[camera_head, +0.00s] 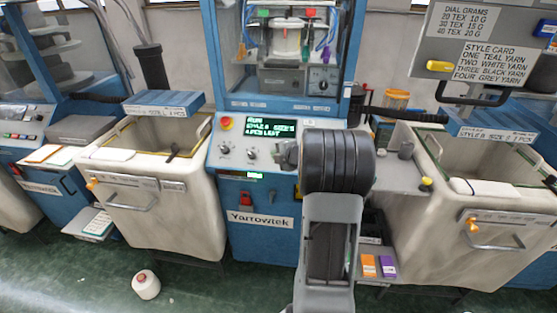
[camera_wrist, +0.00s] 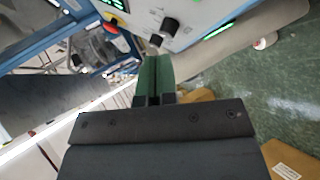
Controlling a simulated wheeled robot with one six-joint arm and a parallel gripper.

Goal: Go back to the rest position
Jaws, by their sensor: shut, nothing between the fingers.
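My gripper (camera_wrist: 154,75) shows in the wrist view as two green fingers side by side, shut with nothing between them. Its tips point toward the dark knobs (camera_wrist: 170,25) on the pale control panel; I cannot tell the exact gap. In the head view my dark arm stands in front of the blue Yarrowtek machine (camera_head: 260,217). It covers the right part of that machine's panel, and the fingers cannot be made out there. The machine's green display (camera_head: 270,127) is lit.
Cream bins stand at left (camera_head: 150,215) and right (camera_head: 440,238) of the machine. A sign board (camera_head: 440,62) hangs upper right. A white yarn cone (camera_head: 146,284) stands on the green floor. A grey shelf (camera_head: 395,178) lies right of my arm.

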